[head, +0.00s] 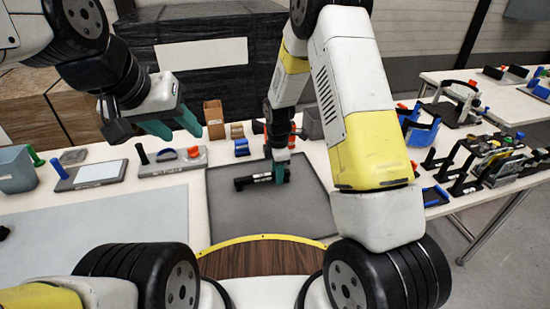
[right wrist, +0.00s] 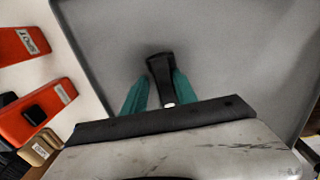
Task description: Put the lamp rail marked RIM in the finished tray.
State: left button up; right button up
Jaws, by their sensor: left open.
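A black lamp rail (head: 252,181) with a small pale label is at the middle of the grey tray-like panel (head: 225,222); the label's lettering is too small to read. My right gripper (head: 280,172) points down at the rail's right end, its teal fingers on either side. In the right wrist view the black rail (right wrist: 160,72) sits closely between the fingertips (right wrist: 161,85). I cannot tell whether the rail touches the panel. My left gripper (head: 173,124) is open and empty, raised over the back left of the table. No marking identifies the finished tray.
At the left stand a blue-grey bin (head: 16,170), a board with a white sheet (head: 92,175) and a grey holder (head: 172,162). Red labelled blocks (right wrist: 38,110) lie beside the panel. Several black and blue parts (head: 480,160) crowd the right table. The panel's front is clear.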

jog(key=shift+s+d+f, duration=0.15)
jog(key=shift+s+f, duration=0.35)
jog(key=shift+s, duration=0.1)
notch_tip(320, 180, up, 21)
jog(key=s+d+m+t, duration=0.1)
jog(key=s+d+m, duration=0.1)
jog(key=s+m, duration=0.15)
jog(key=s+d+r+m+t+y, duration=0.1)
jog(key=s+d+r+m+t, duration=0.1)
jog(key=s+r+m, duration=0.5)
jog(key=s+d+r+m+t+y, duration=0.1)
jog(key=s+d+r+m+t, duration=0.2)
jog(key=s+r+m, duration=0.4)
jog(key=s+d+m, duration=0.1)
jog(key=s+m, duration=0.1)
jog(key=s, duration=0.3)
jog(key=shift+s+d, duration=0.15)
jog(key=shift+s, duration=0.05)
